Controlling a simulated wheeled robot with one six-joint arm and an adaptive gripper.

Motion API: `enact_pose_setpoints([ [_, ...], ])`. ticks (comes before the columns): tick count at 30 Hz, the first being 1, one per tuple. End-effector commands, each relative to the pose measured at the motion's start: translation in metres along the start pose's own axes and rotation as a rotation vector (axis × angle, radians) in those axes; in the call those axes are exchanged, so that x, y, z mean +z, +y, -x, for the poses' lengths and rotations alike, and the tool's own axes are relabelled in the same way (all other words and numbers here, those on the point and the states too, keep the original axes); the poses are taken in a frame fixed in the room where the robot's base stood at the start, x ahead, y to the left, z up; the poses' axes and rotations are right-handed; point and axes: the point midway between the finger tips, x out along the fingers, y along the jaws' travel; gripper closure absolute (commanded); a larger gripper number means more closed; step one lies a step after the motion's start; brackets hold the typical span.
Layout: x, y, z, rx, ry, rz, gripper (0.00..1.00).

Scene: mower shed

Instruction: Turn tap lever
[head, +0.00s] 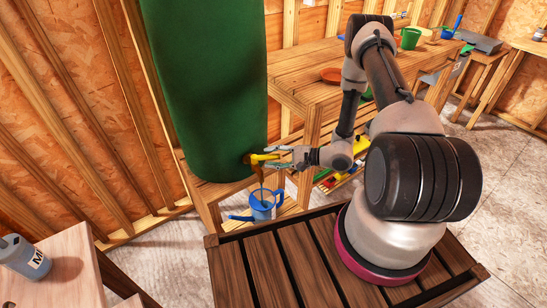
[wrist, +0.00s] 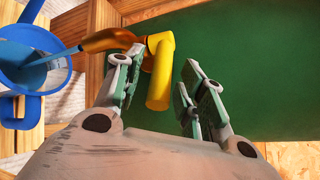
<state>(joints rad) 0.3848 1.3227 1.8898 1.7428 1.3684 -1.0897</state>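A yellow tap lever (wrist: 160,75) sits on a brass tap (wrist: 112,40) low on the large green barrel (head: 205,90). In the head view the yellow lever (head: 264,157) is beside my gripper (head: 281,158). In the wrist view my gripper (wrist: 160,95) is open, with the lever between its fingers, nearer the left one. A gap shows to the right finger; whether the left finger touches is unclear. A blue stream runs from the spout into a blue watering can (head: 262,207), also seen in the wrist view (wrist: 25,60).
The barrel stands on a wooden stand (head: 205,201). A wooden workbench (head: 305,72) behind holds an orange-brown dish (head: 331,75) and a green mug (head: 410,38). A grey bottle (head: 22,257) stands on a wooden surface at lower left. Open floor (head: 505,170) lies to the right.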

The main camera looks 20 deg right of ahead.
Motion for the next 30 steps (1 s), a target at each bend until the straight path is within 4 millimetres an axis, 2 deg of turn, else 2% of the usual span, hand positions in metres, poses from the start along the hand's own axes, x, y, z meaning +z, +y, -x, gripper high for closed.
enact_pose_setpoints([
  [2,0.000,0.000,0.000,0.000,0.000,0.000,0.60],
  [6,0.000,0.000,0.000,0.000,0.000,0.000,0.86],
  [9,0.000,0.000,0.000,0.000,0.000,0.000,1.00],
  [15,0.000,-0.001,0.000,0.005,-0.009,0.003,1.00],
  [24,-0.011,-0.009,-0.008,0.124,-0.206,0.055,1.00],
  [30,-0.012,-0.009,-0.008,0.141,-0.228,0.056,1.00],
])
